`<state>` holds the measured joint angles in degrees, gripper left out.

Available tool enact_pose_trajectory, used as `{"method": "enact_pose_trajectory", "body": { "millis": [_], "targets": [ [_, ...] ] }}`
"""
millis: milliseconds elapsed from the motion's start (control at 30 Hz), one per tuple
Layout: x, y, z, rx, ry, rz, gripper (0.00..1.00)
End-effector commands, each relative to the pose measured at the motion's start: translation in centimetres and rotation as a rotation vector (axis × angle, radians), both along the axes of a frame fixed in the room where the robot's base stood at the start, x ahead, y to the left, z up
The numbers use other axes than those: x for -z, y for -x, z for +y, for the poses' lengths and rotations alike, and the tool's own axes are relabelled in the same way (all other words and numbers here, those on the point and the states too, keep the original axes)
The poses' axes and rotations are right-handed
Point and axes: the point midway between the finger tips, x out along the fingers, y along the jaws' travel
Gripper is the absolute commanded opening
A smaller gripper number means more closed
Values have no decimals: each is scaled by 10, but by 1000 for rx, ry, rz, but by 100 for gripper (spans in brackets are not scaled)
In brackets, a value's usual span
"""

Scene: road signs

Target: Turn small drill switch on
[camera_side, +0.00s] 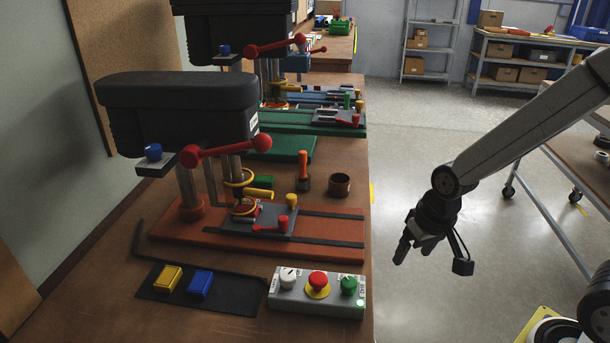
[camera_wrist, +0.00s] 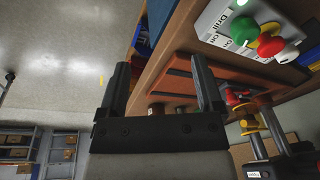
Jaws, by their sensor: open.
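The drill control box (camera_side: 317,298) is a grey box at the front right of the bench. In the wrist view the box (camera_wrist: 222,22) is at the upper right, with "Drill" and on/off lettering. The small drill press (camera_side: 180,110) stands behind it on a red base. My gripper (camera_side: 412,252) is open and empty, in the air right of the bench and apart from the box. Its two fingers also show in the wrist view (camera_wrist: 160,85).
A black mat (camera_side: 180,308) with a yellow block (camera_side: 167,279) and a blue block (camera_side: 200,284) lies left of the box. A brown cup (camera_side: 340,184) and an orange-handled tool (camera_side: 303,168) stand behind the red base. The air between my gripper and the bench is clear.

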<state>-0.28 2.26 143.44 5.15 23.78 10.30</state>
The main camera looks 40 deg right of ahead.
Motion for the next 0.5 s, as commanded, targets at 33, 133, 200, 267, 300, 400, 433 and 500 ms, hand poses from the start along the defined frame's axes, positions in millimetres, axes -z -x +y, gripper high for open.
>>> {"method": "enact_pose_trajectory", "body": {
  "millis": [33, 133, 200, 267, 300, 400, 433, 500],
  "targets": [
    [0, 2, -2, -38, 15, -10, 85],
    [0, 5, -4, -121, 44, -27, 85],
    [0, 7, -6, -177, 65, -39, 85],
    [1, 9, -7, -221, 81, -47, 85],
    [1, 10, -8, -252, 92, -53, 85],
    [-2, -4, -7, -249, 92, -57, 85],
    [-2, -8, -7, -248, 92, -59, 85],
    [-4, -16, -6, -248, 92, -63, 85]
  ]
}}
